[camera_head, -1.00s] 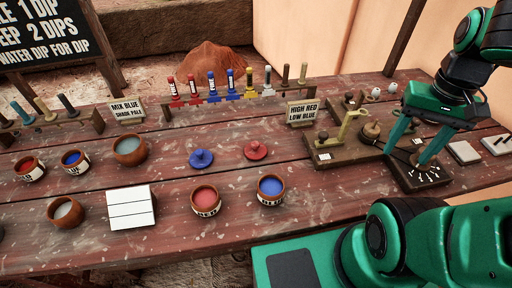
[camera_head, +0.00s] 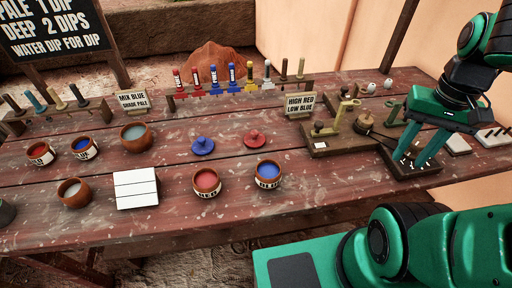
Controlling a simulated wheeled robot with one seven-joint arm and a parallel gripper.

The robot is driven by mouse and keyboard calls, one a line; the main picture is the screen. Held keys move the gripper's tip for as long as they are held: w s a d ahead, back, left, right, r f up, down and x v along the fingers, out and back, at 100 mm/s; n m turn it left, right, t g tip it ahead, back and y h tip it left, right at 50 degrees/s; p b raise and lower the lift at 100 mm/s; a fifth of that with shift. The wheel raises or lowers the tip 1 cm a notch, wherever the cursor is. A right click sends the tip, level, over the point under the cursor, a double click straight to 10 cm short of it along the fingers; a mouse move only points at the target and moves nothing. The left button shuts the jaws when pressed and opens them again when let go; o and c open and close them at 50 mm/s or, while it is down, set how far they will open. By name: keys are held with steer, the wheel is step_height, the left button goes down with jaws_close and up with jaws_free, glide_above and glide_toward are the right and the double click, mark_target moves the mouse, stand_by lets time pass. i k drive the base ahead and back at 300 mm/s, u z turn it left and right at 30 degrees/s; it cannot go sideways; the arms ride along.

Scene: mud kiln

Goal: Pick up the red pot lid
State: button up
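The red pot lid (camera_head: 254,139) lies on the wooden table, knob up, with clear wood around it. A blue pot lid (camera_head: 203,147) lies just to its left. The open pot of red (camera_head: 207,184) and the open pot of blue (camera_head: 267,174) stand nearer to me. My gripper (camera_head: 412,158) is at the right, well away from the red lid. Its two green fingers point down, apart, over or in front of a dark block with small white pieces. I see nothing held between them.
A rack of colored sticks (camera_head: 232,91) stands behind the lids. A white tile (camera_head: 136,189) and more pots stand left.

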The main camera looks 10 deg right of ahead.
mark_target(254, 139)
steer(key=k, duration=0.3)
steer(key=z, duration=1.7)
steer(key=k, duration=0.95)
steer(key=u, duration=1.2)
steer(key=i, duration=1)
steer(key=z, duration=0.05)
